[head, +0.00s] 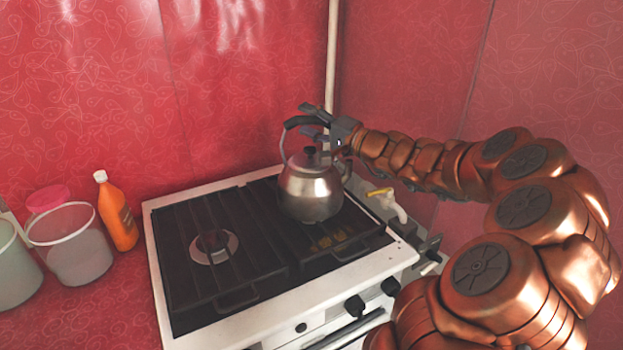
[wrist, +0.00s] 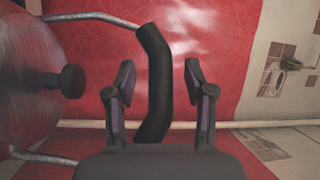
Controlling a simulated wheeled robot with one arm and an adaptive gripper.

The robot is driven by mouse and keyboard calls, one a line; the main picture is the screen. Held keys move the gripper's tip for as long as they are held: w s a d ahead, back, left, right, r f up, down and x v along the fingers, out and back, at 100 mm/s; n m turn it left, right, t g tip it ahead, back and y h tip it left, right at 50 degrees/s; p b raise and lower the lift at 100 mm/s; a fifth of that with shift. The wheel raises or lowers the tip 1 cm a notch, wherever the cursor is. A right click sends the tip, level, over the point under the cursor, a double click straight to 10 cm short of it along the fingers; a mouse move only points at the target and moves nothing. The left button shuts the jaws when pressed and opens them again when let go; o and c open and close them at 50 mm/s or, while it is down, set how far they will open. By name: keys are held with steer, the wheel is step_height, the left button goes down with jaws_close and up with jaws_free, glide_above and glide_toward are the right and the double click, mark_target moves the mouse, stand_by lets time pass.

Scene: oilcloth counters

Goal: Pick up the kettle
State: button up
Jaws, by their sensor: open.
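The kettle (head: 311,190) is silver metal with a black lid knob and a tall black-gripped handle. It stands upright on the back right part of the black stove grate. My gripper (head: 308,120) is at the handle's height, coming from the right. In the wrist view, the black handle grip (wrist: 155,80) lies between my two open fingers (wrist: 159,78), with a gap visible on each side. The kettle's body (wrist: 30,85) and lid knob (wrist: 68,82) show at the left of that view. The fingers partly hide the handle in the head view.
The white stove (head: 225,338) has knobs along its front. An orange bottle (head: 118,215), a clear bucket (head: 75,250) and a pink container (head: 48,198) stand to its left. A yellow-handled tap (head: 380,193) is right of the kettle. Red walls close off the back.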

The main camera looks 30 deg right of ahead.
jaws_close()
stand_by(0.6)
